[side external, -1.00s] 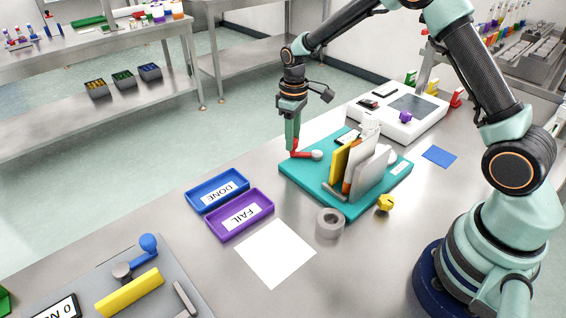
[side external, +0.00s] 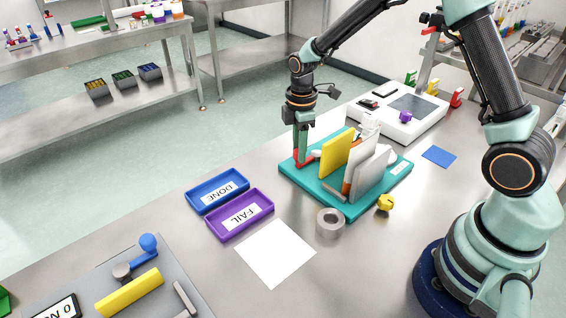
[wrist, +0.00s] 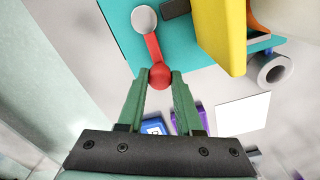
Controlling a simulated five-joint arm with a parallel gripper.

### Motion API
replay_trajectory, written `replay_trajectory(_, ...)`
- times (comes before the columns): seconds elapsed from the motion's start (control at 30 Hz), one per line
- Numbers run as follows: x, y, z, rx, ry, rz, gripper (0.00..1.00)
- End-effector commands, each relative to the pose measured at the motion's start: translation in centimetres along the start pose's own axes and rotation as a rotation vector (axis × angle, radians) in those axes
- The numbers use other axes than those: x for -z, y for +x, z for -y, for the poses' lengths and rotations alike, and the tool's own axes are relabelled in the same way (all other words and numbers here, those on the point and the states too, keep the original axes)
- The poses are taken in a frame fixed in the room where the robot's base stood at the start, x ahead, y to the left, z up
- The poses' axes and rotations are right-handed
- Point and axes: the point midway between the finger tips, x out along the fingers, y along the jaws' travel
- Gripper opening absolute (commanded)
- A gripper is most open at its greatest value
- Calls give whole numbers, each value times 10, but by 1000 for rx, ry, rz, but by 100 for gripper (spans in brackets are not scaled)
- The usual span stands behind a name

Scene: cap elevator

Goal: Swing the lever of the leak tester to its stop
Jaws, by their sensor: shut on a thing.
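The leak tester appears to be the teal base (side external: 300,175) on the bench. Its red lever (side external: 309,157) runs from a pale round hub, partly hidden in the side view, to a red ball knob. In the wrist view the hub (wrist: 145,18), lever arm (wrist: 152,47) and red knob (wrist: 160,75) are clear. My gripper (wrist: 161,79) is shut on the knob, with one green finger on each side. In the side view my gripper (side external: 302,157) points down at the left side of the base. A yellow panel (side external: 337,153) and white panels (side external: 362,160) stand upright beside the lever.
A grey roll (side external: 330,222), a yellow knob-like piece (side external: 385,203) and a white sheet (side external: 275,252) lie in front. Blue DONE (side external: 218,190) and purple FAIL (side external: 240,213) trays stand left. A second device with a blue lever (side external: 148,245) is at lower left.

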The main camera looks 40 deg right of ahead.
Motion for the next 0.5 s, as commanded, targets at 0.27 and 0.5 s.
replay_trajectory(0.27,0,-2,1,-5,-48,-2,0)
replay_trajectory(0.5,0,-3,2,-4,-52,-2,0)
